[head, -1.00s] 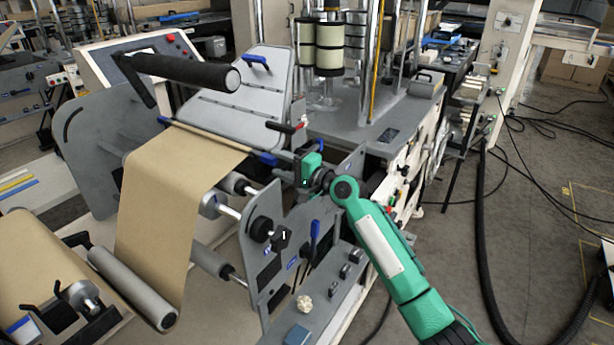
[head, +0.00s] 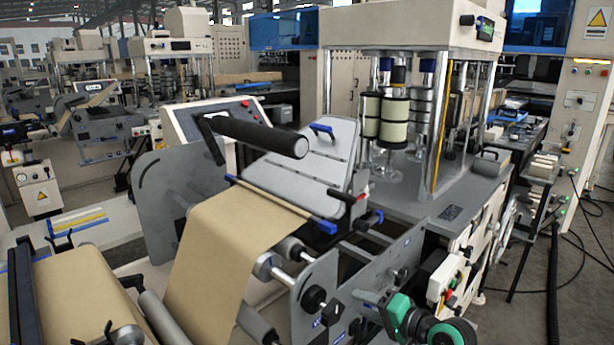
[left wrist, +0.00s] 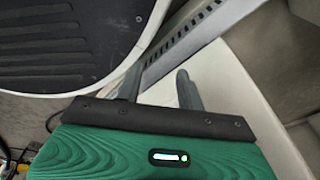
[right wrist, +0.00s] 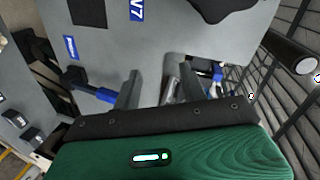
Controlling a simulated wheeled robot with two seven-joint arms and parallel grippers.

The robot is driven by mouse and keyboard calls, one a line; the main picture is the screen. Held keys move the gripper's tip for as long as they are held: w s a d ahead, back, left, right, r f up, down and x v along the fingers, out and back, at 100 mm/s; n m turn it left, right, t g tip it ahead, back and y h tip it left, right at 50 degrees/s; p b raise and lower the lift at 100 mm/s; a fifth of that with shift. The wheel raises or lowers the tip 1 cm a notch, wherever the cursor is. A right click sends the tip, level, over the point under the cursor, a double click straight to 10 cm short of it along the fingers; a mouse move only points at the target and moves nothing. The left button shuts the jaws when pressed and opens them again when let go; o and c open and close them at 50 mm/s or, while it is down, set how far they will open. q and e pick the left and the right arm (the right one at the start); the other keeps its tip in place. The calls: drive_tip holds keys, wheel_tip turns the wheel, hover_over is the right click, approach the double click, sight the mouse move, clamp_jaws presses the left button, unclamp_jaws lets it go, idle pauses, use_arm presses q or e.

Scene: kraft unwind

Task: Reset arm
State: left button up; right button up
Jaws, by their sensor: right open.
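My right gripper (right wrist: 159,90) is open in the right wrist view, with nothing between its fingers. It faces a grey machine side plate (right wrist: 155,35). In the head view its green body (head: 398,308) is low at right of centre, beside the plate; its fingertips are hard to make out there. My left gripper (left wrist: 157,88) shows only in the left wrist view. Its fingers are apart and empty, over a pale surface. Whether either gripper touches anything cannot be told.
The unwind machine carries a brown kraft web (head: 225,250) and a black roller bar (head: 255,135). A black knob (head: 312,298) sticks out of the side plate left of my right gripper. A blue-handled lever (right wrist: 90,92) is near it. Open floor (head: 520,320) lies at right.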

drive_tip(key=s+d+f+n+g+h, duration=0.1)
drive_tip(key=s+f+n+g+h, duration=0.35)
drive_tip(key=s+f, duration=1.05)
drive_tip(key=s+d+f+n+g+h, duration=0.2)
drive_tip(key=s+d+h, duration=0.15)
drive_tip(key=s, duration=0.65)
drive_tip(key=s+d+f+n+g+h, duration=0.15)
drive_tip(key=s+d, duration=0.25)
drive_tip(key=s, duration=0.7)
wheel_tip(320, 180, down, 29)
drive_tip(key=g+p, duration=0.1)
drive_tip(key=p, duration=0.1)
use_arm(q)
drive_tip(key=s+a+f+p, duration=0.1)
drive_tip(key=s, duration=0.8)
drive_tip(key=shift+a+f+g, duration=0.15)
drive_tip(key=shift+f+g, duration=0.25)
use_arm(e)
drive_tip(key=s+d+f+g, duration=0.1)
drive_tip(key=s+d+f, duration=0.2)
drive_tip(key=s+f, duration=1.5)
drive_tip(key=shift+s+f+n+h, duration=0.25)
drive_tip(key=shift+s+n+h, duration=0.15)
drive_tip(key=shift+s, duration=0.3)
